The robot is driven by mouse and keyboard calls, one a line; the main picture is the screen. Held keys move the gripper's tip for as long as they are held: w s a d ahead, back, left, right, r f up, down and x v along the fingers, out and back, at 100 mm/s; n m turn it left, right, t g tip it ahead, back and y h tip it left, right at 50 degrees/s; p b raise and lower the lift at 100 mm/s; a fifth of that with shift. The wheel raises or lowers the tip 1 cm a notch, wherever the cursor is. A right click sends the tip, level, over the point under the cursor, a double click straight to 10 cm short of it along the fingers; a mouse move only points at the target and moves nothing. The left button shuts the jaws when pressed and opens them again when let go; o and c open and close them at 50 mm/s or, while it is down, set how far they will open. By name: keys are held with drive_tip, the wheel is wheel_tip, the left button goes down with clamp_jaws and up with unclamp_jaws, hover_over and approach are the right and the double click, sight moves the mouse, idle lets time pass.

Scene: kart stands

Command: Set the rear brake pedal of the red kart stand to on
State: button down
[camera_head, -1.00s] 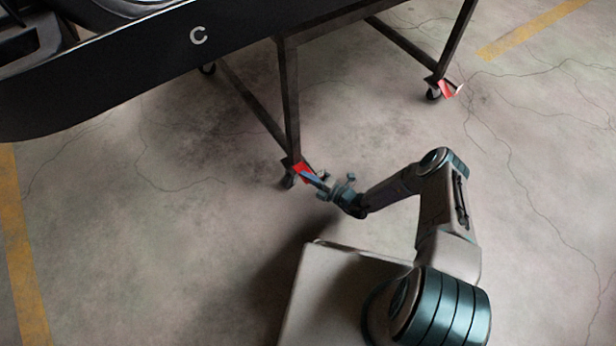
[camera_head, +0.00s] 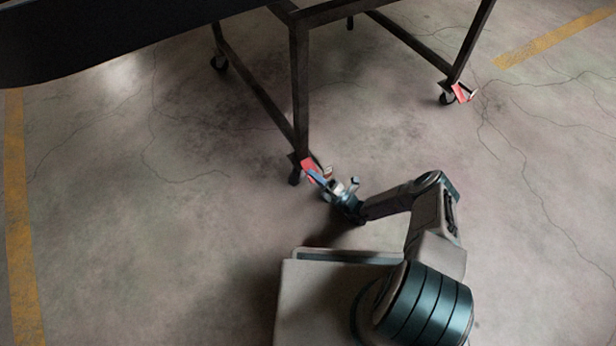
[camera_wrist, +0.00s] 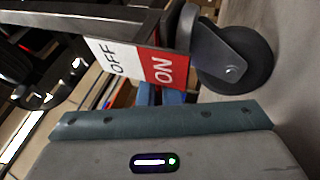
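The kart stand (camera_head: 300,90) is a dark metal frame on casters. Its nearest leg has a caster with a red plate (camera_head: 308,165) at the foot. In the wrist view this pedal plate (camera_wrist: 132,63) is close, with a white OFF half and a red ON half, beside a black caster wheel (camera_wrist: 236,62). My gripper (camera_head: 320,177) is low at this caster. Blue parts (camera_wrist: 174,97) show between the plate and my gripper's teal edge; I cannot tell whether they are my fingers. The fingertips, any contact and the pedal's tilt are unclear.
Another caster with a red plate (camera_head: 460,92) stands at the far right leg. A further caster (camera_head: 219,63) is at the back left. A dark panel (camera_head: 100,35) overhangs the upper left. The concrete floor around my base is clear, with yellow lines.

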drive_tip(key=shift+w, duration=0.15)
drive_tip(key=c, duration=1.6)
unclamp_jaws()
drive_tip(key=shift+d, duration=0.1)
drive_tip(key=shift+s+d+p, duration=0.25)
drive_tip(key=shift+d+p, duration=0.05)
drive_tip(key=s+d, duration=0.2)
drive_tip(key=d, duration=0.1)
drive_tip(key=s+d+p, duration=0.1)
drive_tip(key=s+d, duration=0.1)
drive_tip(key=d, duration=0.2)
drive_tip(key=s+d+p, duration=0.1)
drive_tip(key=s+d, duration=0.1)
drive_tip(key=d, duration=0.1)
drive_tip(key=shift+s+d+f, duration=0.1)
drive_tip(key=shift+d+f, duration=0.1)
drive_tip(key=shift+d, duration=0.1)
